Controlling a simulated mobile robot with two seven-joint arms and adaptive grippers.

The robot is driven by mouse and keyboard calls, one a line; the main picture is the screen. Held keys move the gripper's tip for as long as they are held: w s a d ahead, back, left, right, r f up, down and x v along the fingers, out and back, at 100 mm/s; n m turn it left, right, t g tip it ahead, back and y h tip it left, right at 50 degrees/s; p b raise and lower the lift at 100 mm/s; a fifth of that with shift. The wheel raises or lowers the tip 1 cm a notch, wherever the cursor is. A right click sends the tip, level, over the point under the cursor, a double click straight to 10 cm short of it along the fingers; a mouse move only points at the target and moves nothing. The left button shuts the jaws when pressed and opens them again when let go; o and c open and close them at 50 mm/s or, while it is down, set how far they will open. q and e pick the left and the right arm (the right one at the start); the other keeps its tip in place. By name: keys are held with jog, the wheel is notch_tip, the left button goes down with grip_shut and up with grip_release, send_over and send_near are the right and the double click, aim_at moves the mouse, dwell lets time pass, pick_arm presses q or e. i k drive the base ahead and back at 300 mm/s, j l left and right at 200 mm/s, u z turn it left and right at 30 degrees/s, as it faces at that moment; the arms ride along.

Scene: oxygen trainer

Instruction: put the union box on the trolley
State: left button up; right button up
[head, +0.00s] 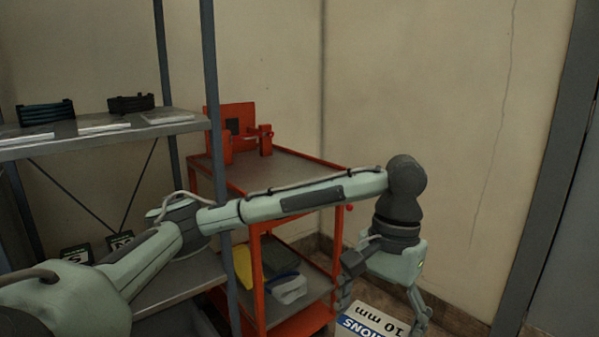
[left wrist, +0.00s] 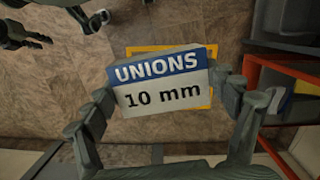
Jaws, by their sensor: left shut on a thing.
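The union box, white with a blue band reading UNIONS 10 mm, shows in the left wrist view (left wrist: 165,88) and at the bottom of the head view (head: 372,324). My left gripper (head: 385,305) is shut on it, with a finger at each side in the left wrist view (left wrist: 163,100). The box hangs over the floor, in front and to the right of the orange trolley (head: 257,258). The trolley's grey top is partly hidden by my left arm. What seems to be my right gripper (left wrist: 58,30) shows at the wrist view's top left, fingers apart and empty.
An orange bracket (head: 231,130) stands at the back of the trolley's top; the top's middle looks clear. Its lower shelf holds yellow, dark and pale items. A grey shelf rack (head: 75,140) stands left. A yellow outline (left wrist: 212,55) shows behind the box.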

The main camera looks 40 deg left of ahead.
aim_at(264, 181)
jog(key=i, duration=1.45)
jog(key=i+u, duration=0.15)
jog(key=i, duration=0.5)
jog(key=i+l+u, duration=0.15)
jog(key=i, duration=0.45)
jog(key=u, duration=1.55)
jog(key=l, duration=0.1)
